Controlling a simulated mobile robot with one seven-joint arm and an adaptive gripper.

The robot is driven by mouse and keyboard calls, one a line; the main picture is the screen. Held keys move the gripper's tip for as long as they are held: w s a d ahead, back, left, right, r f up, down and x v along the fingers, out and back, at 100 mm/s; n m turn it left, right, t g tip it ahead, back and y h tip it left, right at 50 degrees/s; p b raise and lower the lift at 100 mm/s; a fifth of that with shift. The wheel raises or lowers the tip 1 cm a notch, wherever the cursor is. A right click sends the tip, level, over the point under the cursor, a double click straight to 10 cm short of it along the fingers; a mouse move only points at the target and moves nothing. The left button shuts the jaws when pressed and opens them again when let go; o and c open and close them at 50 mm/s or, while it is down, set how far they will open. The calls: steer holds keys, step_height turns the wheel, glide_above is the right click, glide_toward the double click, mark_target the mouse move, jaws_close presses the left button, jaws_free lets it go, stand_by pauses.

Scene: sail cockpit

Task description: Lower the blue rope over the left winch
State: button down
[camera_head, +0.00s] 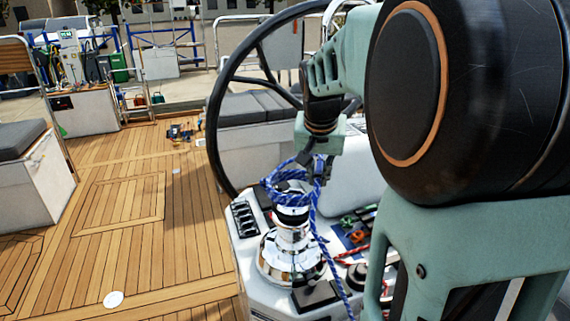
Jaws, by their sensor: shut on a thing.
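The blue rope (316,220) with white flecks forms loops around the top of the shiny metal winch (291,250). One length hangs down along the winch's right side toward the bottom of the view. My gripper (318,172) is just above and slightly right of the winch top, shut on the blue rope. The fingers are small and dark here, and the rope partly hides them. I cannot tell whether the loops touch the drum or only hang around it. Only this one winch shows clearly.
A large black steering wheel (213,128) rises behind the winch. A black switch panel (244,219) is left of it. Coloured ropes and clutches (357,237) lie to its right. The teak deck (150,245) at left is mostly clear. My arm covers the right side.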

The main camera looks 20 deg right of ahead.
steer(key=shift+f, duration=0.1)
stand_by(0.3)
steer(key=shift+f+b, duration=2)
steer(key=shift+f, duration=0.45)
step_height(320, 180, down, 6)
steer(key=b, duration=0.4)
steer(key=shift+b, duration=0.35)
step_height(320, 180, down, 8)
steer(key=b, duration=0.6)
steer(key=shift+f+b, duration=0.3)
steer(key=shift+f, duration=0.05)
